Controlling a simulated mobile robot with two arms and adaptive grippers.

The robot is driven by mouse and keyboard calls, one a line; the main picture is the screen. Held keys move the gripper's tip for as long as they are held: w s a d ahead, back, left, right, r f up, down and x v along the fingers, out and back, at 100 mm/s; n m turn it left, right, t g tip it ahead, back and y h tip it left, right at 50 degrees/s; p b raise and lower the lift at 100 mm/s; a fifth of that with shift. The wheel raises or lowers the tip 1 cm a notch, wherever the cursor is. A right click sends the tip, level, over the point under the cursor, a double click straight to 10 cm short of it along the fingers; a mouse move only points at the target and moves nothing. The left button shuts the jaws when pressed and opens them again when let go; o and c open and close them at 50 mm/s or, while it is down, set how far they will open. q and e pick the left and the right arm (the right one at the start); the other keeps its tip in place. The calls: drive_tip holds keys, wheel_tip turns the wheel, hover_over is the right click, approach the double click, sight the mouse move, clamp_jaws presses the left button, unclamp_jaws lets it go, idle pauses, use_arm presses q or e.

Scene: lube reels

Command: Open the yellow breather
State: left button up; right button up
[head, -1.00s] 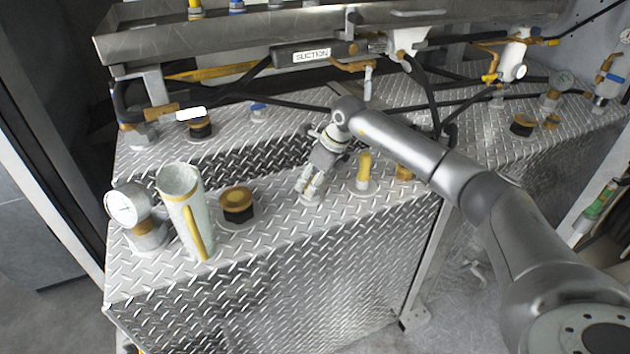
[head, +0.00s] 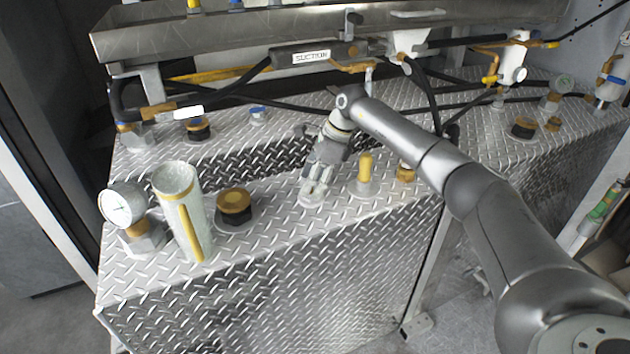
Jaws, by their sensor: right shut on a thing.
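My right gripper (head: 314,187) points down at the deck and is shut on a small fitting. The fitting stands on a round pale base (head: 311,200), and the fingers hide most of it, so I cannot tell its colour. Just right of it, apart from the fingers, a yellow upright post (head: 365,167) stands on a round metal base. To the left, a yellow-topped black cap (head: 234,204) sits on the same deck. I cannot tell for sure which of these is the yellow breather. My left gripper is not in view.
A pressure gauge (head: 124,206) and a tall pale cylinder with a yellow stripe (head: 184,211) stand at the left of the diamond-plate deck (head: 265,262). A brass plug (head: 405,173) is right of the post. Hoses and a SUCTION-labelled handle (head: 311,57) hang behind.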

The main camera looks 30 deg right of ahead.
drive_tip(key=n+b, duration=0.1)
drive_tip(key=n, duration=0.1)
drive_tip(key=n+g+b, duration=0.1)
drive_tip(key=n, duration=0.1)
drive_tip(key=shift+w+d, duration=0.15)
drive_tip(key=shift+w, duration=0.05)
drive_tip(key=shift+r+n+g, duration=0.1)
drive_tip(key=shift+n+g, duration=0.3)
drive_tip(key=o, duration=1.1)
